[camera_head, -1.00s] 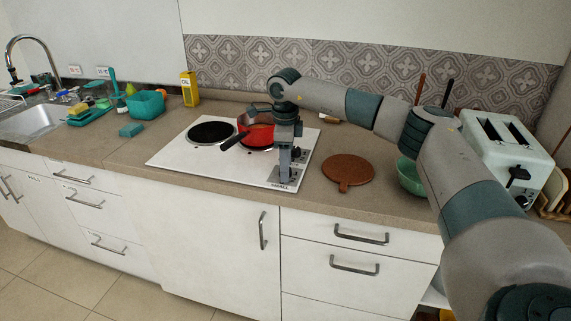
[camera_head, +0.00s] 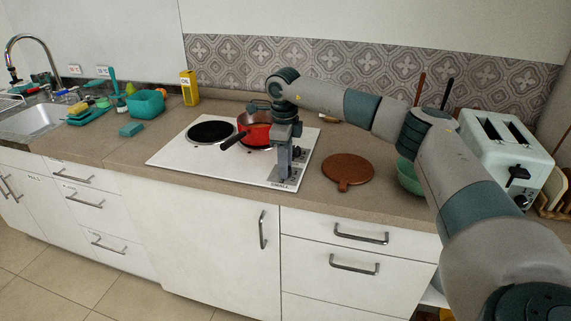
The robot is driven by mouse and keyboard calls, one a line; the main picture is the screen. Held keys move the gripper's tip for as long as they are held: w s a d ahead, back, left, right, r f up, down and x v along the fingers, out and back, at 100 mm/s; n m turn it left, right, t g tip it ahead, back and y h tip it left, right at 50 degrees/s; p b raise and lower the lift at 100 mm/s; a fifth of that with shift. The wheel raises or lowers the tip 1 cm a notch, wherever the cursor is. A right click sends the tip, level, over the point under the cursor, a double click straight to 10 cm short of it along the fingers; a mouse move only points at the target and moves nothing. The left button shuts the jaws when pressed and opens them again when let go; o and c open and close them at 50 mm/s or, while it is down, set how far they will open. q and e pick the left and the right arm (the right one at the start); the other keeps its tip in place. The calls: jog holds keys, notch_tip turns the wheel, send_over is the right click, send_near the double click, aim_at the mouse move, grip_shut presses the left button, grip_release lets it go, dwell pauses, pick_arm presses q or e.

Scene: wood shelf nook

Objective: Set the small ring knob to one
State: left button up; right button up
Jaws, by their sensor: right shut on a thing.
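The white cooktop (camera_head: 200,163) lies on the counter, with a knob panel at its front right corner labelled "SMALL" (camera_head: 280,184). My right gripper (camera_head: 284,176) points down onto this panel and is shut on the small ring knob, which the fingers hide. The knob's setting cannot be read. A red pan (camera_head: 256,137) with a dark handle sits on the rear right ring, just left of my right gripper. The black left ring (camera_head: 211,132) is bare. My left gripper is not in view.
A round brown board (camera_head: 348,170) and a green bowl (camera_head: 409,178) stand to the right of the cooktop, near a toaster (camera_head: 506,150). A yellow oil box (camera_head: 189,88), teal tub (camera_head: 146,103) and sink (camera_head: 35,120) are at the left. The counter's front left is clear.

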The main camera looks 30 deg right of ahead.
jog(key=shift+m, duration=1.2)
jog(key=m, duration=0.4)
jog(key=shift+w, duration=0.1)
jog(key=shift+m+p, duration=0.35)
jog(key=shift+m, duration=0.85)
jog(key=shift+r+m, duration=0.1)
jog(key=shift+m, duration=0.3)
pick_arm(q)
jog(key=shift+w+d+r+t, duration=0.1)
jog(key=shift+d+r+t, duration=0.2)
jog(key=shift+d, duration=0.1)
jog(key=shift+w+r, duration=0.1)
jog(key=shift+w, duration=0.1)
pick_arm(e)
jog(key=o, duration=1)
jog(key=shift+o, duration=0.2)
